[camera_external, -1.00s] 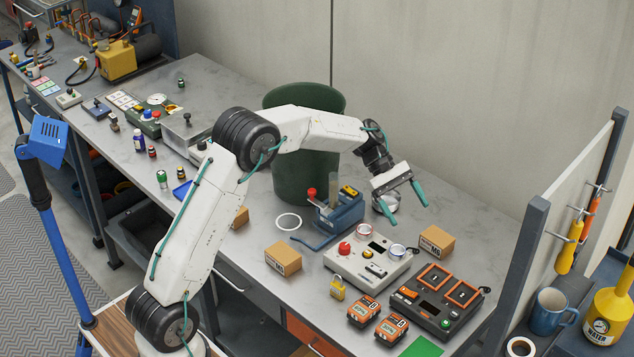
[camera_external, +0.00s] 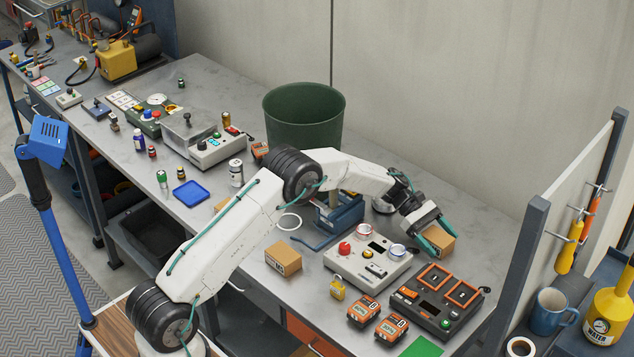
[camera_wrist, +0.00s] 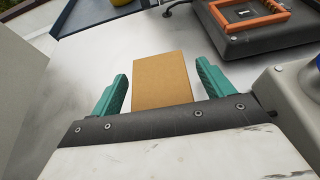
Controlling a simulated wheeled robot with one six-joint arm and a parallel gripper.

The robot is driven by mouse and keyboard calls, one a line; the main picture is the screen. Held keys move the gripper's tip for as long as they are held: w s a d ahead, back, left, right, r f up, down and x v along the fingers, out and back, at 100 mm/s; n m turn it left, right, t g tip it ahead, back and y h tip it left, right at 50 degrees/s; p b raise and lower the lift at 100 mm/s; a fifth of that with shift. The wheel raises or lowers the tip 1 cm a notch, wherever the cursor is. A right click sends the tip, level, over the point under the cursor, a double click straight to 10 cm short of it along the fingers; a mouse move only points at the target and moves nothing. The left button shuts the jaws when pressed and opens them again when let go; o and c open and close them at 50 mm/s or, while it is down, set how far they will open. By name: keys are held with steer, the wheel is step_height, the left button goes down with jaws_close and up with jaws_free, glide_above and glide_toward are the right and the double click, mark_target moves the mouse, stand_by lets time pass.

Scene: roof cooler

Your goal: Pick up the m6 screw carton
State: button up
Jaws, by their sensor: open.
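A small brown carton (camera_external: 439,243) stands on the grey bench behind the grey control box, at the right end. Its printed label, seen a second ago on its front face, is now mostly covered by my gripper. My gripper (camera_external: 437,235) is open with its teal fingers reaching down around the carton. In the wrist view the plain top of the carton (camera_wrist: 163,80) lies between the two fingers of my gripper (camera_wrist: 160,90), with a gap at each side. A second, similar carton (camera_external: 283,259) stands left of the control box; which one is the M6 screw carton I cannot read.
The grey control box (camera_external: 368,262) with red knob is close in front of the carton. A black device with orange frames (camera_external: 437,300) sits to the right. A green bin (camera_external: 304,118) stands at the back. The bench is clear behind the carton.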

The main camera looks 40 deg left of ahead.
steer(key=shift+d, duration=0.1)
steer(key=c, duration=1.3)
